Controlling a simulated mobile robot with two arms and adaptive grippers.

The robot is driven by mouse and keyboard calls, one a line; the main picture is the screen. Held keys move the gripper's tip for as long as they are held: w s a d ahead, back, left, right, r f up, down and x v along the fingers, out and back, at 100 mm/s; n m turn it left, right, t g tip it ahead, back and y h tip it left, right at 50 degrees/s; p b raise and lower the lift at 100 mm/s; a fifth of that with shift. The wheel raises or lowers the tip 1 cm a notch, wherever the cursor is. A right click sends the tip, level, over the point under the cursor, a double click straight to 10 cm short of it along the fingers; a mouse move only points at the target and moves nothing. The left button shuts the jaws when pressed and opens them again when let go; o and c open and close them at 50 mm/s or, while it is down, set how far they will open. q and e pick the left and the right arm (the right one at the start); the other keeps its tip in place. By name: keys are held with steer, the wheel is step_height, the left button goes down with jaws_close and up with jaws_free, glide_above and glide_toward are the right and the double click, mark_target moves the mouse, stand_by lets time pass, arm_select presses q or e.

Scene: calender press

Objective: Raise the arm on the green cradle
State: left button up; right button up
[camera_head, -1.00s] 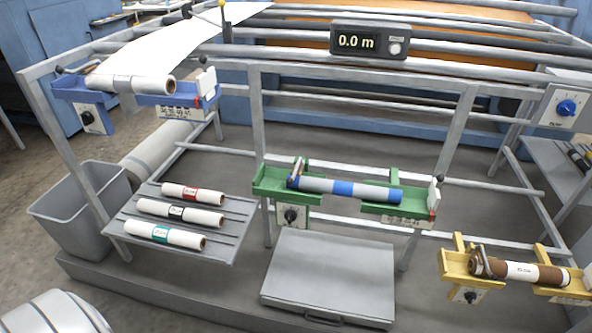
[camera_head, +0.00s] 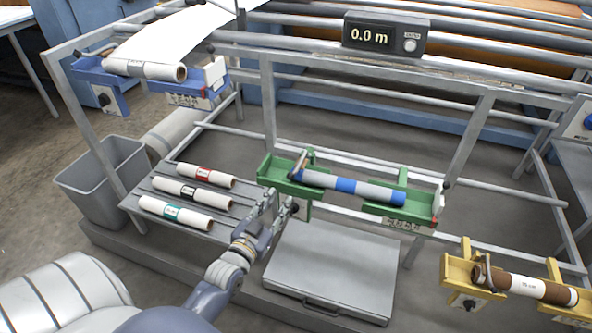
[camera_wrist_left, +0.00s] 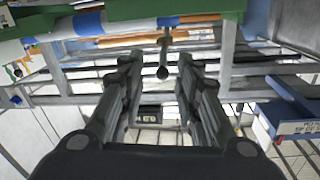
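The green cradle (camera_head: 275,172) carries a grey roll with blue bands (camera_head: 330,182). My left gripper (camera_head: 281,200) is in front of and a little below that left end, open and empty. In the left wrist view, the fingers of the left gripper (camera_wrist_left: 157,64) are spread apart. A rod with a dark ball knob (camera_wrist_left: 163,72) appears between and beyond them, and whether they touch it cannot be told. The green cradle (camera_wrist_left: 130,30) spans the top there. My right gripper is not in view.
A rack (camera_head: 140,203) with several white rolls stands left of my gripper. A grey flat case (camera_head: 330,265) lies below the cradle. A blue cradle (camera_head: 125,80) is at upper left, a yellow cradle (camera_head: 455,270) at lower right. Frame rails run behind.

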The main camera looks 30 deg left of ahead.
mark_target(293, 175)
arm_select(q)
steer(key=w, duration=0.3)
steer(key=w+a+r, duration=0.1)
steer(key=w, duration=0.3)
steer(key=w+p, duration=0.1)
steer(key=w, duration=0.2)
steer(key=shift+w+a+r, duration=0.2)
steer(key=shift+w+a, duration=0.2)
jaws_close()
